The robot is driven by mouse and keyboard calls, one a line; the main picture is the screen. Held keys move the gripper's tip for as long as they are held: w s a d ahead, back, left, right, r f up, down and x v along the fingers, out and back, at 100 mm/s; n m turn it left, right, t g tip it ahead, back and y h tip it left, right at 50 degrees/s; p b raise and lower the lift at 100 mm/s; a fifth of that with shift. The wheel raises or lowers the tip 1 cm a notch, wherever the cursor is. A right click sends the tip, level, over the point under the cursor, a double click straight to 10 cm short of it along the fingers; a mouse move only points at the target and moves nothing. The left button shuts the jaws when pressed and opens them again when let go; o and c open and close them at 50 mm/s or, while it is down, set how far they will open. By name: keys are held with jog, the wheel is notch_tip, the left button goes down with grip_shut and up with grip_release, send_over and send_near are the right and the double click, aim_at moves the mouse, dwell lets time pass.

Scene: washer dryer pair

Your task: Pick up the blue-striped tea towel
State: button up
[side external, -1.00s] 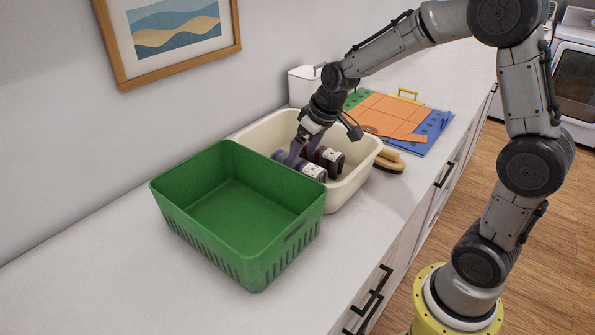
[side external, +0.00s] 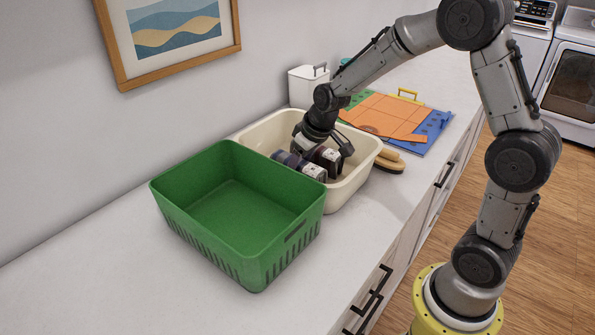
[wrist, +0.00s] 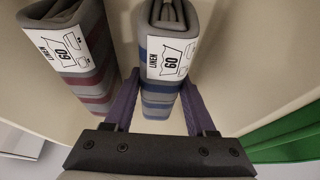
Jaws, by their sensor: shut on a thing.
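The blue-striped tea towel (wrist: 160,102) is rolled, grey with blue bands and a white "LINEN 60" label. My gripper (wrist: 161,84) is shut on it, with one purple finger against each side in the wrist view. In the side view the towel (side external: 291,161) lies in the cream tub (side external: 350,188), on the side nearer the green basket. My gripper (side external: 304,152) reaches down into the tub there, its fingertips partly hidden. I cannot tell whether the towel is clear of the tub floor.
A red-striped rolled towel (wrist: 86,84) lies beside it in the tub. The green basket (side external: 245,250) stands empty in front of the tub. A wooden brush (side external: 390,163), colored boards (side external: 385,113) and a white canister (side external: 306,87) are nearby. The counter's front left is clear.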

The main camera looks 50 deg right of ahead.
notch_tip(320, 180, up, 10)
jog(key=shift+d+f, duration=0.1)
jog(key=shift+d, duration=0.05)
jog(key=s+d+r, duration=0.3)
jog(key=s+r, duration=0.1)
jog(key=r, duration=0.2)
jog(key=shift+a, duration=0.1)
dwell(0.4)
jog(key=shift+o, duration=1.3)
grip_shut()
